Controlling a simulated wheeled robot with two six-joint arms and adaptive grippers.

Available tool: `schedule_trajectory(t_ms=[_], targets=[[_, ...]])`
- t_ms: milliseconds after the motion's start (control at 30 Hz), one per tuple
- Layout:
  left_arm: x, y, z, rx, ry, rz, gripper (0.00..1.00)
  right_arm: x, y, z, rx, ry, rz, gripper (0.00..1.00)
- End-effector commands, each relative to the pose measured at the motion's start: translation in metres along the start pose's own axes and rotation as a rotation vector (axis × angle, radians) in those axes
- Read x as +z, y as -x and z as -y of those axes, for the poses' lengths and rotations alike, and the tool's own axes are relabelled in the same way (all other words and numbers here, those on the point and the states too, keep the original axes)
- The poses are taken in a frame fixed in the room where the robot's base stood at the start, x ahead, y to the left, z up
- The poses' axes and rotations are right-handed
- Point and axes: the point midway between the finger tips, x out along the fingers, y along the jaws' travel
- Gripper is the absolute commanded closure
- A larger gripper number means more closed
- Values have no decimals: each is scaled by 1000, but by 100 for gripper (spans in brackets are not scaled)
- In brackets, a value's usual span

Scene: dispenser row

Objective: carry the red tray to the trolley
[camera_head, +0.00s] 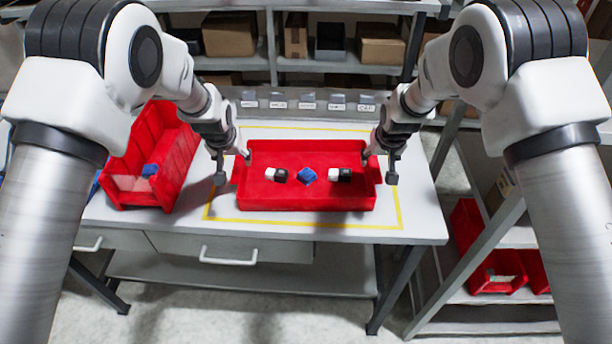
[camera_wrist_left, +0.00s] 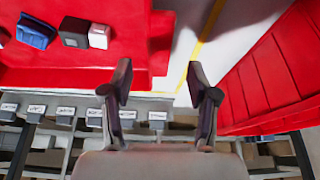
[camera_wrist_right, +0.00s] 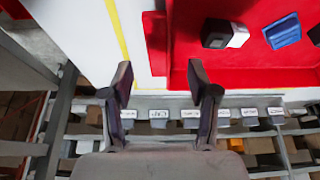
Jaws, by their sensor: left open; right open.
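The red tray (camera_head: 305,203) lies flat on the white table inside a yellow outline. It holds a blue block (camera_head: 307,175) between two black-and-white blocks (camera_head: 277,174) (camera_head: 341,174). My left gripper (camera_head: 234,166) is open at the tray's left side wall; in the left wrist view that wall (camera_wrist_left: 162,40) lies ahead, between the directions of the two fingers. My right gripper (camera_head: 379,168) is open at the right side wall, which appears similarly in the right wrist view (camera_wrist_right: 155,45). I cannot tell whether fingers touch the tray. No trolley can be identified for certain.
A red bin (camera_head: 128,195) with a blue item stands on the table left of the tray. Small labelled dispensers (camera_head: 308,102) line the back edge. Shelves with cardboard boxes (camera_head: 230,35) stand behind. A metal-framed rack (camera_head: 520,236) with red bins is at the right.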

Motion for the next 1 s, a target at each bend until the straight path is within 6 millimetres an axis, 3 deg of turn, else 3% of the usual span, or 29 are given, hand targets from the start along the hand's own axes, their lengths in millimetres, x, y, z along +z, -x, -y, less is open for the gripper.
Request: schedule_trajectory(t_ms=[300, 667, 833, 1000], targets=[[0, -48, 0, 0, 1, 1, 41, 0, -49, 0, 0, -1, 0, 41], [0, -55, 0, -1, 0, -1, 41, 0, -55, 0, 0, 0, -1, 41], [0, -55, 0, -1, 0, 0, 100, 0, -55, 0, 0, 0, -1, 100], [0, -55, 0, -1, 0, 0, 100, 0, -55, 0, 0, 0, -1, 100]])
